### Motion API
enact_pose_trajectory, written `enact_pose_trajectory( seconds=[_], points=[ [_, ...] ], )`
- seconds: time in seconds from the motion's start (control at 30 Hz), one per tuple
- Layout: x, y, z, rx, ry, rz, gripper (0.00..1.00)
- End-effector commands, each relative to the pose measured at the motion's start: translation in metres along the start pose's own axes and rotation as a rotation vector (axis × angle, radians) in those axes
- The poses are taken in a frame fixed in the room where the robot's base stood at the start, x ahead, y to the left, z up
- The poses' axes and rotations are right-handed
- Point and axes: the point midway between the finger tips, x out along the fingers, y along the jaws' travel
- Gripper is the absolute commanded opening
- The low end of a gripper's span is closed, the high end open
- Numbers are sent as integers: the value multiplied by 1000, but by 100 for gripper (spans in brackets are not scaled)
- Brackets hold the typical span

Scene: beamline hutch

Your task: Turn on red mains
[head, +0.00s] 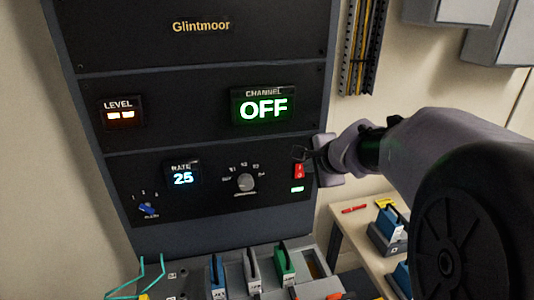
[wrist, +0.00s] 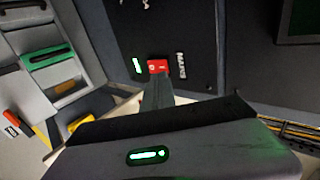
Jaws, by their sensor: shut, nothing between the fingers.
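The red mains switch (head: 299,171) is a small rocker at the right end of the lower panel of the black rack. A small green light (head: 297,189) glows below it. The wrist view shows the red switch (wrist: 158,66) beside the lit green light (wrist: 137,65) and a white "MAINS" label (wrist: 181,65). My gripper (head: 304,154) is shut and empty, its tips close to the top end of the switch. In the wrist view the shut fingers (wrist: 157,84) reach up to the switch's edge. I cannot tell whether they touch it.
The rack's "CHANNEL" display (head: 263,106) reads OFF, the "RATE" display (head: 182,177) reads 25, and the "LEVEL" display (head: 120,114) shows orange bars. A grey knob (head: 245,182) and a blue selector (head: 148,210) share the lower panel. Coloured-handled modules (head: 284,262) stand below; a bench (head: 349,231) is right.

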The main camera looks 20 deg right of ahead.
Motion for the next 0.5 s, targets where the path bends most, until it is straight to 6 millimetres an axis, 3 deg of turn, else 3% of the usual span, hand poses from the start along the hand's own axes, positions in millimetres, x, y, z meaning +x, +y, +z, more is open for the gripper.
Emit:
enact_pose_trajectory(
  seconds=[0.03,0.2,0.5],
  points=[
    [-16,-8,0,-2,2,-4,0],
    [-58,-18,0,-1,2,-4,0],
    [-96,-24,0,-1,1,-1,0]
  ],
)
